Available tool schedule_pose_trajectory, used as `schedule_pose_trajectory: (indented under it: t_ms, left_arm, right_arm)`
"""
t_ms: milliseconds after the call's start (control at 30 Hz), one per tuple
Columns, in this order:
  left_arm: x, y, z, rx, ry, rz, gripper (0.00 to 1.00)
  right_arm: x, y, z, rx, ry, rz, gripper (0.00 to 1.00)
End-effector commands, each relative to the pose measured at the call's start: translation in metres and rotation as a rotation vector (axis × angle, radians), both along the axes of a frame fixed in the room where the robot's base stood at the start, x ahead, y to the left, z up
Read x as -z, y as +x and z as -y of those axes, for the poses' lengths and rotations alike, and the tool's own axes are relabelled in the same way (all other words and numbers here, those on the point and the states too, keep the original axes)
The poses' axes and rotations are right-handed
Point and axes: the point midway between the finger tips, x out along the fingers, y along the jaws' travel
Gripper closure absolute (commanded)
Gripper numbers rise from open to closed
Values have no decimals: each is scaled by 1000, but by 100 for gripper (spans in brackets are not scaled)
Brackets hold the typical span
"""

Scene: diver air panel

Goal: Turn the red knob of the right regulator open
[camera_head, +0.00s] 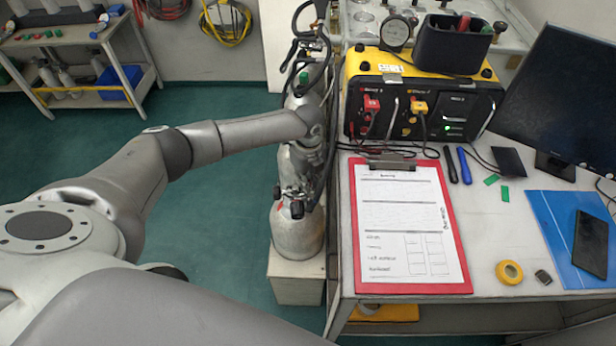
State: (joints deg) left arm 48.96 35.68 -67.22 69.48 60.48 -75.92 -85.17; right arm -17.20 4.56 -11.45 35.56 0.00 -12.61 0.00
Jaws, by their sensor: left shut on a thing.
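Several grey gas cylinders stand in a row left of the bench, with regulators and dark hoses at their tops. The nearest cylinder (298,232) has a dark valve fitting (296,202) with a small red mark beside it. My left gripper (308,150) is at the valves of the cylinder behind it, among the hoses. It is shut on a regulator part there. My wrist and the hoses hide most of the jaws, and I cannot make out the red knob they may hold. My right gripper is not in view.
The bench on the right holds a yellow-and-black control case (468,108), a red clipboard (362,270), a monitor (568,85), a yellow tape roll (509,272) and a blue folder (548,222). Hoses crowd the bench's left edge. The green floor (235,240) is open on the left.

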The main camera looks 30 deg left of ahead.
Motion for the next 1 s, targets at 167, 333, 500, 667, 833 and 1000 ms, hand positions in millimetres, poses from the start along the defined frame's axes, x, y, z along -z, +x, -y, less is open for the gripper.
schedule_pose_trajectory:
  t_ms: [167, 333, 500, 667, 833, 1000]
  left_arm:
    - [-3, 0, 1, -147, -2, -1, 100]
    - [-3, 0, 1, -309, -1, -2, 100]
    - [-3, 0, 0, -472, -1, -1, 100]
    - [-3, 0, 1, -624, -1, -2, 100]
    - [-3, 0, 1, -786, -1, -2, 100]
    - [-3, 0, 1, -947, 0, -2, 100]
  right_arm:
    - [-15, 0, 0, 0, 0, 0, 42]
    - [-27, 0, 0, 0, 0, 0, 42]
    - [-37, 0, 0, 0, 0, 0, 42]
    - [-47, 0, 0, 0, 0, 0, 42]
    - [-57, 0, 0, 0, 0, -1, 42]
    - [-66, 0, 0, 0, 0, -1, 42]
